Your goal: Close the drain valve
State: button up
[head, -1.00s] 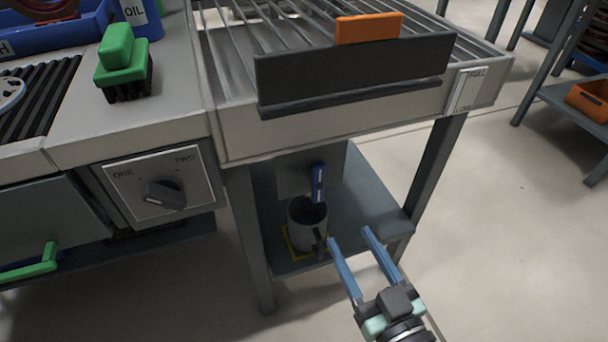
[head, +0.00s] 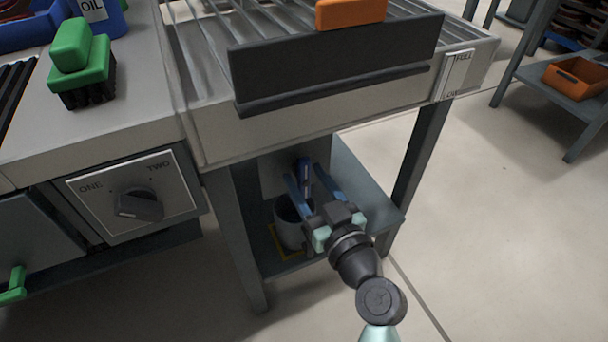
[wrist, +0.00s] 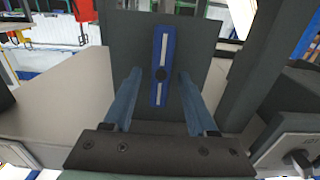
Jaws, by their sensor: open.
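The drain valve has a blue lever handle (wrist: 162,66) with a white stripe and a dark round hub, on a dark grey plate (wrist: 205,45) in the wrist view. The handle stands nearly upright. In the head view the blue handle (head: 305,172) shows under the rack. My gripper (head: 314,187) is open, with its two blue fingers on either side of the handle. In the wrist view my gripper (wrist: 158,82) has clear gaps between its fingers and the handle. I cannot tell how far the fingertips are from the plate.
A grey pot (head: 288,232) stands on a yellow-marked patch of the lower shelf (head: 368,200), left of my gripper. The rack's front panel (head: 335,62) is above. A table leg (head: 415,165) stands to the right. A dial panel (head: 135,195) is at left.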

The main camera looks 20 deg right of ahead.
jog(key=shift+w, duration=0.75)
grip_shut()
